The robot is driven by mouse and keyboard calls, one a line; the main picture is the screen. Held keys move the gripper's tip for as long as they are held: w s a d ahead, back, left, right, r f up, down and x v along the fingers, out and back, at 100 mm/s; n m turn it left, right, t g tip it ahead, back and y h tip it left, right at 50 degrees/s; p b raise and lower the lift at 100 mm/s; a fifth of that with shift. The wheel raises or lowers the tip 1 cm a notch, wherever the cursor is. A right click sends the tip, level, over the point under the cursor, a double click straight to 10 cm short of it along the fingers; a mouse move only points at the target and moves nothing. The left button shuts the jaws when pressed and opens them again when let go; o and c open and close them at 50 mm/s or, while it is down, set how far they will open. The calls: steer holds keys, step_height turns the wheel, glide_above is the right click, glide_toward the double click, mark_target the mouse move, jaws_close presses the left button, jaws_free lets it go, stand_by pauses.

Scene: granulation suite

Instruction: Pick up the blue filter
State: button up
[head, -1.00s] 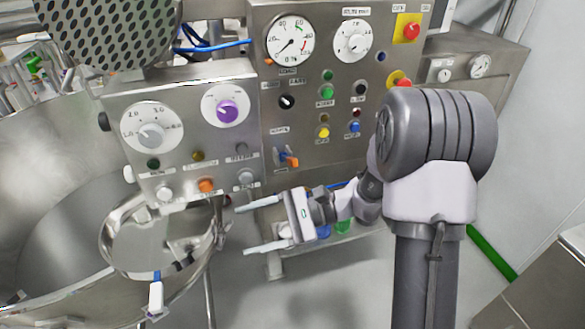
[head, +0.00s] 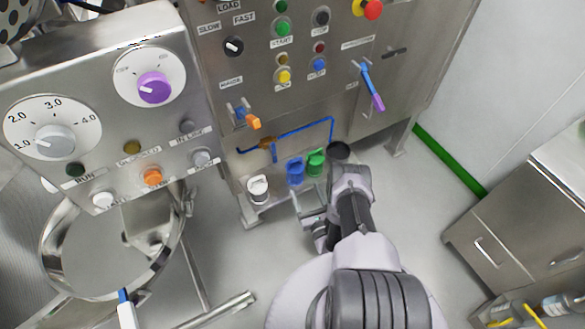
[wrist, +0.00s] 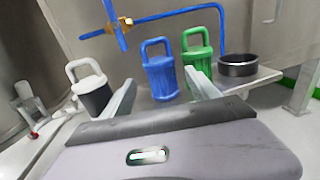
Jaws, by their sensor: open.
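The blue filter (head: 295,172) stands upright on a low shelf at the foot of the control panel. In the wrist view the blue filter (wrist: 161,76) is a ribbed cylinder with a loop handle on top, straight ahead. My gripper (head: 306,203) is open and in front of the shelf. In the wrist view the open fingers of my gripper (wrist: 160,83) point toward the blue filter, one to each side of it in the picture. Nothing is held between them. Whether the fingertips reach beside the filter, I cannot tell.
A green filter (wrist: 197,54) stands close on the right of the blue one, then a dark round cup (wrist: 238,66). A white-handled dark filter (wrist: 92,92) stands to the left. A blue pipe (head: 300,130) with a brass valve (head: 266,143) runs above the shelf.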

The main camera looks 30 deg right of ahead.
mark_target(295, 166)
steer(key=w+b, duration=0.1)
steer(key=w, duration=0.1)
steer(key=w+b, duration=0.1)
steer(key=w, duration=0.3)
steer(key=shift+w+d+f+b, duration=0.1)
steer(key=shift+d+f+b, duration=0.2)
steer(key=shift+d+b, duration=0.1)
steer(key=w+b, duration=0.2)
steer(key=w, duration=0.1)
steer(key=w+b, duration=0.1)
steer(key=w, duration=0.1)
steer(key=shift+w+d+r, duration=0.15)
steer(key=shift+d+r, duration=0.2)
steer(key=shift+w+r, duration=0.15)
steer(key=shift+w, duration=0.2)
steer(key=c, duration=1.2)
